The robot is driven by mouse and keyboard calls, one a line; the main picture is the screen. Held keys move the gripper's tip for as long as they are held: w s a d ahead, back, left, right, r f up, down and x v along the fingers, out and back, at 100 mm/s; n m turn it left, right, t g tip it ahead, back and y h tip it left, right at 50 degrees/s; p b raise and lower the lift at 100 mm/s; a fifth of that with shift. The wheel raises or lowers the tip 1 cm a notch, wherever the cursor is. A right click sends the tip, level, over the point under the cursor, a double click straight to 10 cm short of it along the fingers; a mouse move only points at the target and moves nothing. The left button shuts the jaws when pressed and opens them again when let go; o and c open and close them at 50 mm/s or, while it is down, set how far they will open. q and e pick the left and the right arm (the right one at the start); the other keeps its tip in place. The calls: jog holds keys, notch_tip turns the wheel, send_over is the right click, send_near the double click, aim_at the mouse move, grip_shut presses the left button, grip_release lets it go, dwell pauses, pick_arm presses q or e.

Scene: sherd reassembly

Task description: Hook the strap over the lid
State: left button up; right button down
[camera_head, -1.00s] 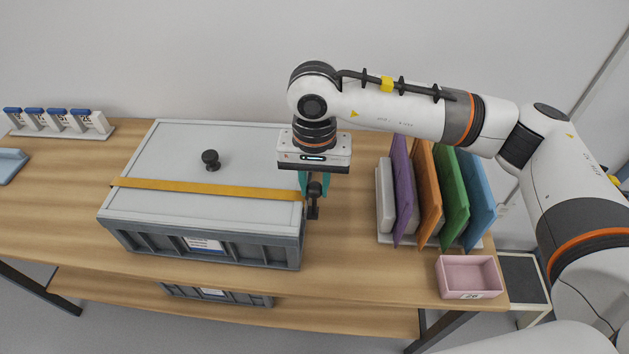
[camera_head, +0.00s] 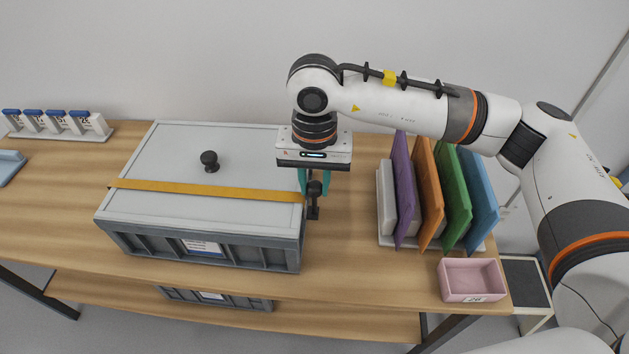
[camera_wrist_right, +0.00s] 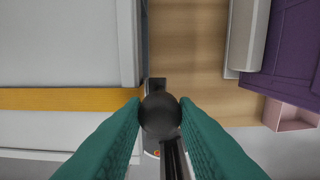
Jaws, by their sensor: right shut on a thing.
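The grey crate (camera_head: 200,247) stands on the table with its pale grey lid (camera_head: 228,155) on top. A black knob (camera_head: 209,160) sits on the lid. The yellow strap (camera_head: 207,191) lies flat across the lid from its left edge to its right edge; it also shows in the right wrist view (camera_wrist_right: 65,99). My right gripper (camera_head: 314,186) is at the crate's right side, shut on a black ball-ended handle (camera_wrist_right: 160,115). The handle's black stem (camera_head: 313,211) hangs below the fingers beside the crate wall. How the strap's end joins the handle is hidden. My left gripper is not in view.
A rack of coloured panels (camera_head: 437,195) stands right of my right gripper. A pink box (camera_head: 472,279) sits at the table's front right. Blue-topped white holders (camera_head: 57,123) stand at the far left. Bare table lies between crate and rack.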

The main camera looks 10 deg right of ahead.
jog(key=c, duration=1.1)
grip_release()
notch_tip(320, 180, up, 12)
jog(key=shift+b, duration=0.3)
